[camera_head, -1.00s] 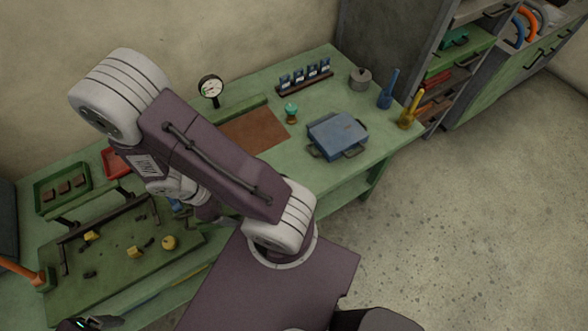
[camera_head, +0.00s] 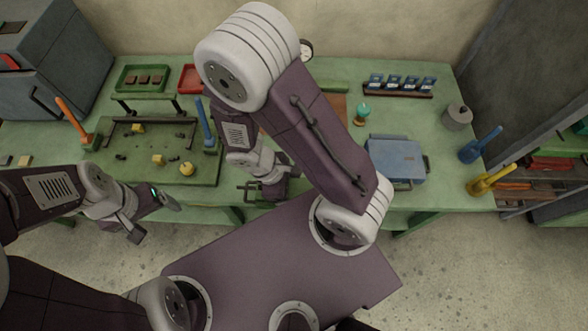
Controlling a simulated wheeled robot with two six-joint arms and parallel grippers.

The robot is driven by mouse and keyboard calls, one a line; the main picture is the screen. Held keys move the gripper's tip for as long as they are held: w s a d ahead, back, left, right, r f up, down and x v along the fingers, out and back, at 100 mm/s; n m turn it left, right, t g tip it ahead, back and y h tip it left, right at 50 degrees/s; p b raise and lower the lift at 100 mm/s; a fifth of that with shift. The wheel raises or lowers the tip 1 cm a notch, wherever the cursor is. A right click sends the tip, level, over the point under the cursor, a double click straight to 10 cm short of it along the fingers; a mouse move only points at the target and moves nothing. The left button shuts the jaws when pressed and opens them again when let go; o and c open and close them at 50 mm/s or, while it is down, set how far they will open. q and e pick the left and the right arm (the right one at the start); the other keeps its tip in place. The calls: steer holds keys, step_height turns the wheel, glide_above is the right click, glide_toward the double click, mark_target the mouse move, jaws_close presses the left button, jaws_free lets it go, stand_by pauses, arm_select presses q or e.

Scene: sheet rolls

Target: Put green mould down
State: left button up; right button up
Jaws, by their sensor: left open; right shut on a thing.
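My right gripper (camera_head: 274,186) is at the front edge of the table, in the middle of the view, beneath my raised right arm. It is shut on the green mould (camera_head: 248,189), of which a green edge with a dark handle shows to the left of the fingers. The gripper and arm hide most of the mould, and I cannot tell whether it touches the table. My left gripper (camera_head: 155,218) is open and empty, in front of the table's front edge at the left.
A blue mould (camera_head: 396,158) with handles sits right of my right arm. A green board (camera_head: 200,170) with small yellow pieces lies at the left. Blue (camera_head: 480,147) and yellow (camera_head: 490,180) handled tools stand at the right end. A brown mat (camera_head: 335,108) is partly hidden by my arm.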

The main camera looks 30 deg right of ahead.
steer(key=shift+a, duration=0.15)
steer(key=w+d+f+b, duration=0.1)
steer(key=w+f, duration=0.1)
steer(key=w, duration=0.1)
steer(key=w+d+f+b, duration=0.2)
steer(key=w, duration=0.1)
steer(key=w+d+f+b, duration=0.1)
steer(key=w+f+b, duration=0.1)
steer(key=w, duration=0.2)
steer(key=shift+d+f, duration=0.35)
steer(key=shift+f, duration=0.05)
steer(key=shift+w+d+f, duration=0.15)
steer(key=shift+w, duration=0.2)
step_height(320, 180, down, 4)
steer(key=b, duration=0.4)
steer(key=shift+f+b, duration=0.15)
steer(key=shift+b, duration=0.2)
steer(key=shift+r, duration=0.2)
steer(key=shift+f, duration=0.1)
